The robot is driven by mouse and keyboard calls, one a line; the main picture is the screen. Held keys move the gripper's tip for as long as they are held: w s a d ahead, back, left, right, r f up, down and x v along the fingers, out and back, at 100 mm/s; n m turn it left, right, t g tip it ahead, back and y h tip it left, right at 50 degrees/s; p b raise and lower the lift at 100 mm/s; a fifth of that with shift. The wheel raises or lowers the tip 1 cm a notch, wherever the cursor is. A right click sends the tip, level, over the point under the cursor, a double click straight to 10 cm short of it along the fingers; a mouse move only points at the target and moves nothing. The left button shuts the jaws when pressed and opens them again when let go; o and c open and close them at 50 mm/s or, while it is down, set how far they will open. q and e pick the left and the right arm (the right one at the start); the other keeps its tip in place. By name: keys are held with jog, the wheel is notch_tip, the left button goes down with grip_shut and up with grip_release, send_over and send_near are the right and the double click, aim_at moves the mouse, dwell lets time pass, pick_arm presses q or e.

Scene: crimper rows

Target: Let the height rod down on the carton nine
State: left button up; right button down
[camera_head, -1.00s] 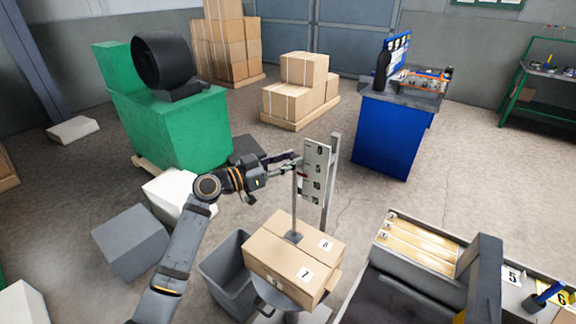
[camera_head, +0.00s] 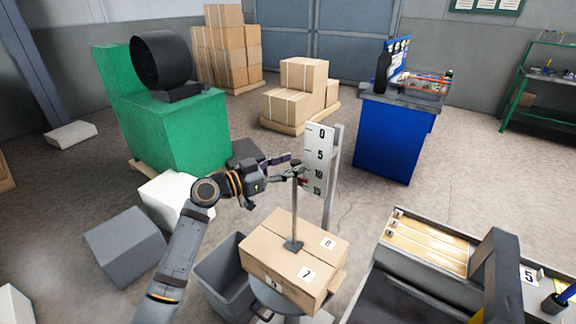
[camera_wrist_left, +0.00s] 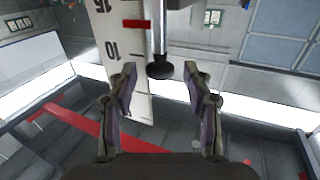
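The carton (camera_head: 262,245) lies on a round stand, with white labels reading 7 and 8 in sight and a third label too small to read. The thin height rod (camera_head: 295,215) stands upright over it, its dark foot (camera_head: 293,246) appearing to touch the carton's top. The white scale board (camera_head: 317,150) stands behind. In the left wrist view the red pointer (camera_wrist_left: 136,23) sits between 10 and 15. My left gripper (camera_head: 291,166) is open at the rod's upper end; the dark knob (camera_wrist_left: 160,71) shows between and beyond its spread fingers. My right gripper is not in view.
A grey bin (camera_head: 222,274) stands left of the carton. A grey bench with a tray of strips (camera_head: 428,246) is at the right. A green machine (camera_head: 180,130) and a blue cabinet (camera_head: 388,137) stand farther back, with open floor between.

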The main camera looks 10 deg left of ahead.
pick_arm(q)
jog(key=v, duration=0.7)
jog(key=shift+s+a, duration=0.2)
dwell(0.4)
